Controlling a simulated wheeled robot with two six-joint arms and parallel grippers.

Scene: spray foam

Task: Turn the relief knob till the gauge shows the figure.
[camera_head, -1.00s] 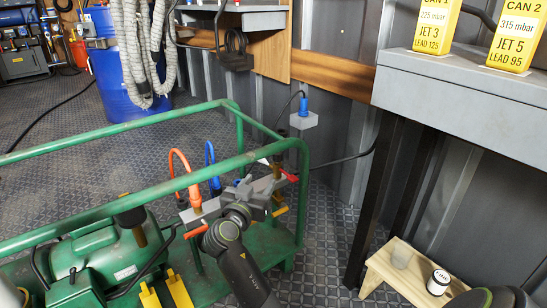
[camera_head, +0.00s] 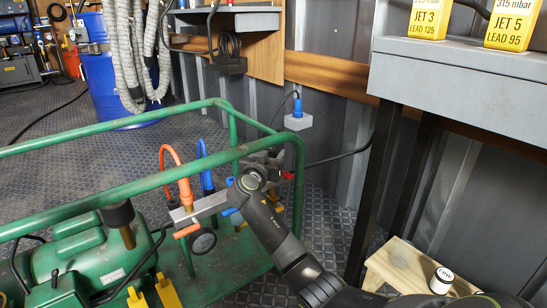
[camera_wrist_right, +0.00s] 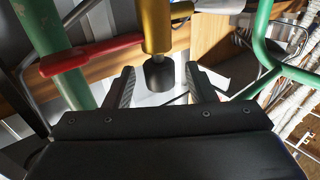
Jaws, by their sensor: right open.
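My right gripper (camera_head: 270,160) is beside the right end of the grey manifold block (camera_head: 208,205), inside the green frame. In the right wrist view its two fingers (camera_wrist_right: 160,88) are open, one on each side of a black knob (camera_wrist_right: 160,76) on a brass body (camera_wrist_right: 156,28). I see no clear contact with the knob. In the head view the gripper and wrist hide this knob. A round dark gauge (camera_head: 202,241) hangs below the block; its reading is too small to make out. My left gripper is not in view.
A red lever (camera_wrist_right: 92,53) and a green post (camera_wrist_right: 52,45) lie close to the fingers. The green rail (camera_head: 130,195) runs in front. Orange (camera_head: 184,190) and blue (camera_head: 207,180) hose fittings rise from the block. Yellow cards (camera_head: 515,27) stand on the grey shelf.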

